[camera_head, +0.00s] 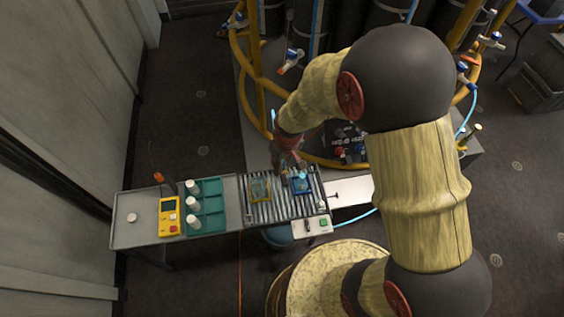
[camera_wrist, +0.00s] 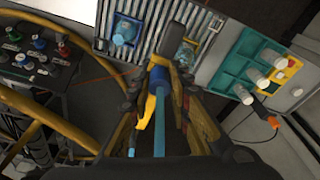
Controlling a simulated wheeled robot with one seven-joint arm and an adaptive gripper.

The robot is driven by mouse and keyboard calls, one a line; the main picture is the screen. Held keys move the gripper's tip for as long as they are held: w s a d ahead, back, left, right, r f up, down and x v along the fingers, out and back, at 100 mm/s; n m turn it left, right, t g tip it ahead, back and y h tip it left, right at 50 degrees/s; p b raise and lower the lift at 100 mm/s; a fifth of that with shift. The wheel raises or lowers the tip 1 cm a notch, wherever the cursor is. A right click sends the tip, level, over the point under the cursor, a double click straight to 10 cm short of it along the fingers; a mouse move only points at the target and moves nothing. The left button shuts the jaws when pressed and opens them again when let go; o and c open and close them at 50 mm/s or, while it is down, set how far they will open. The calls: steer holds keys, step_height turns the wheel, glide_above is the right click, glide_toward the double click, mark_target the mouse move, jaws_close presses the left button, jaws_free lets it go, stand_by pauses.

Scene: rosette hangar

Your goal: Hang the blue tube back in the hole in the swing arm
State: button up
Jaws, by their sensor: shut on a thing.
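My gripper (camera_wrist: 158,92) is shut on the blue tube (camera_wrist: 159,140), which runs lengthwise between the fingers in the wrist view. A darker blue collar (camera_wrist: 158,76) and a yellow strip (camera_wrist: 146,108) show on the held piece. In the head view my gripper (camera_head: 288,155) is above the back edge of the roller conveyor, and a short light-blue end (camera_head: 273,115) shows beside my wrist. I cannot clearly pick out the swing arm or its hole in either view.
To the left are a teal rack (camera_head: 206,221) with white-capped bottles and a yellow meter (camera_head: 169,216). A yellow ring rail (camera_head: 243,80) with dark cylinders stands behind; a wall bounds the left.

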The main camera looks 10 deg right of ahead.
stand_by(0.3)
steer(key=o, duration=1.4)
steer(key=shift+o, duration=1.1)
steer(key=shift+r, duration=0.1)
steer(key=shift+r+p, duration=2.05)
steer(key=shift+r, duration=0.9)
